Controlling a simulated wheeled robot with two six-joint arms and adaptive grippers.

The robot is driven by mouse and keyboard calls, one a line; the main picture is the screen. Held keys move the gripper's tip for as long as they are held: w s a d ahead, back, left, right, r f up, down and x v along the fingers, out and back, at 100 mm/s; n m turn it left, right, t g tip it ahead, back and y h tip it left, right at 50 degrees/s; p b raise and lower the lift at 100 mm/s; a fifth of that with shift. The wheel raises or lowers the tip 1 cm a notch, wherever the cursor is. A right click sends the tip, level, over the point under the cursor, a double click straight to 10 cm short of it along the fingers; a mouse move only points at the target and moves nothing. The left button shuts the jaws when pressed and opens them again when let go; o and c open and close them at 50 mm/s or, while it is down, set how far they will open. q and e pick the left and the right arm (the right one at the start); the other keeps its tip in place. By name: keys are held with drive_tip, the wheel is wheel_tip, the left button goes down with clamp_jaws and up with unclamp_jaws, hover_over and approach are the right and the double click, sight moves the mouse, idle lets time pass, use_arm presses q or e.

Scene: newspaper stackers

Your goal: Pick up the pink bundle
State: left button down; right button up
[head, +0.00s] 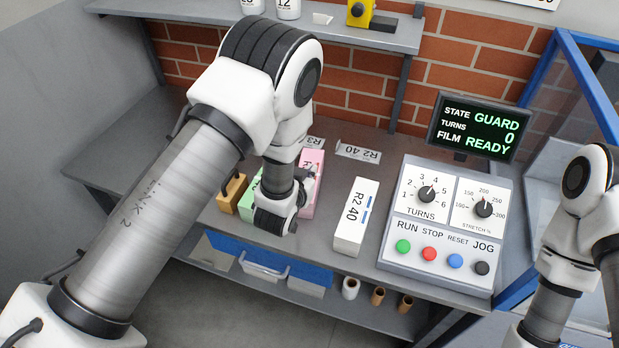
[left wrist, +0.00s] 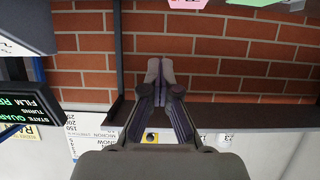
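The pink bundle (head: 313,158) sits on the grey counter, partly hidden behind my left wrist. Its edge also shows at the top of the left wrist view (left wrist: 187,4), which looks upside down. My left gripper (head: 309,178) is beside the pink bundle in the head view, largely hidden by its own wrist; I cannot tell whether it touches. In the left wrist view its fingers (left wrist: 160,72) are together with nothing seen between them, pointing at the brick wall. My right arm is at the right edge; its gripper is out of view.
A green bundle (head: 257,188) and a tan block (head: 232,192) stand left of the pink bundle. A white bundle marked R2 40 (head: 351,222) stands right, beside the control panel (head: 446,222). A shelf (head: 300,27) hangs above. The counter's left end is clear.

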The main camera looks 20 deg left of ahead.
use_arm(q)
drive_tip(key=shift+c, duration=1.9)
unclamp_jaws()
drive_tip(key=shift+s+r, duration=0.1)
